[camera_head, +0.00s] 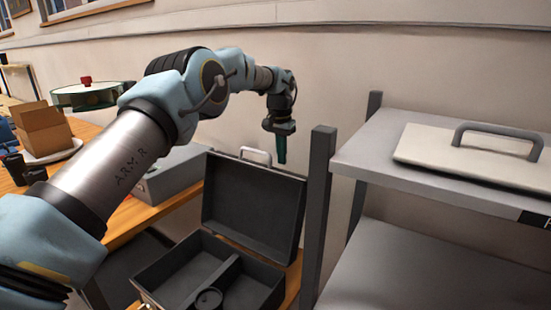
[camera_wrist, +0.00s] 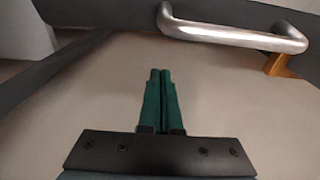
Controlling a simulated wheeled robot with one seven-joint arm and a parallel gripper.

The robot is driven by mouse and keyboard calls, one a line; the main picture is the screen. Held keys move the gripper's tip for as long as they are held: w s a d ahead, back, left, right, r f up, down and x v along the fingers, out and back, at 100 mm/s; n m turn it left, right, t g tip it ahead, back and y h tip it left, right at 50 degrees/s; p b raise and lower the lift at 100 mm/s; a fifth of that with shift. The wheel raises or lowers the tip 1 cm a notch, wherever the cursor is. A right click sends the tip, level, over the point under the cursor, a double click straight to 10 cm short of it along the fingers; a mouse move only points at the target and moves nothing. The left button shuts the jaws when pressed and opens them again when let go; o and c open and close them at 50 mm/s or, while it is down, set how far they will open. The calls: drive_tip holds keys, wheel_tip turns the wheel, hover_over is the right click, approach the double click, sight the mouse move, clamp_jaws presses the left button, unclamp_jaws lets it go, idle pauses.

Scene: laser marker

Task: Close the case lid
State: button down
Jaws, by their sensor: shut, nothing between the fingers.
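The black case (camera_head: 176,272) stands open on the wooden table, its lid (camera_head: 252,204) raised upright on the far side with the dark lining facing the camera. A silver handle (camera_head: 256,154) sits on the lid's upper edge; it also shows large at the top of the wrist view (camera_wrist: 235,34). My gripper (camera_head: 281,161) points down just above the lid's top edge, right of the handle. Its green fingers (camera_wrist: 161,72) are together and empty, apart from the handle in the wrist view. Whether they touch the lid's back cannot be told.
A grey shelf unit (camera_head: 445,190) with a dark post (camera_head: 318,200) stands close to the case's right; a pale panel with a handle (camera_head: 470,148) lies on it. A grey box (camera_head: 172,174) and cardboard box (camera_head: 42,128) are left on the table. The wall (camera_head: 340,60) is behind.

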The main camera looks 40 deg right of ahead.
drive_tip(key=a+p, duration=0.1)
drive_tip(key=a, duration=0.1)
drive_tip(key=s+a, duration=0.1)
drive_tip(key=shift+a+f+p, duration=0.15)
drive_tip(key=shift+a+p, duration=0.2)
idle(0.4)
